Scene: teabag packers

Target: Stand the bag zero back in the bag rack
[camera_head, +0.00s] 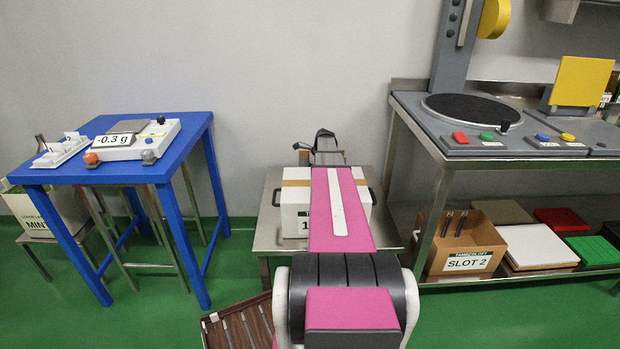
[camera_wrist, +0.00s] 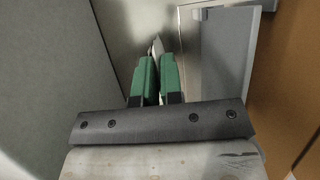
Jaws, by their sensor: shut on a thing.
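My gripper (camera_wrist: 154,66) shows in the wrist view with its two green fingers close together. A thin pale edge (camera_wrist: 157,46) stands out between and beyond the fingertips; it looks like a bag, but its label cannot be read. In the head view my arm reaches forward over a white carton, and the fingers are hidden behind it. The white rack (camera_head: 58,152), apparently the bag rack, is at the left on the blue table (camera_head: 92,172). Small upright white pieces stand in it, one with a dark mark. My gripper is well to the right of this rack.
A scale (camera_head: 134,140) reading -0.3 g stands right of the rack. The white carton (camera_head: 294,213) is on a steel table (camera_head: 268,235) below my arm. A steel bench (camera_head: 420,115) with a round black plate (camera_head: 470,108) is at the right. Green floor (camera_head: 240,260) separates the tables.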

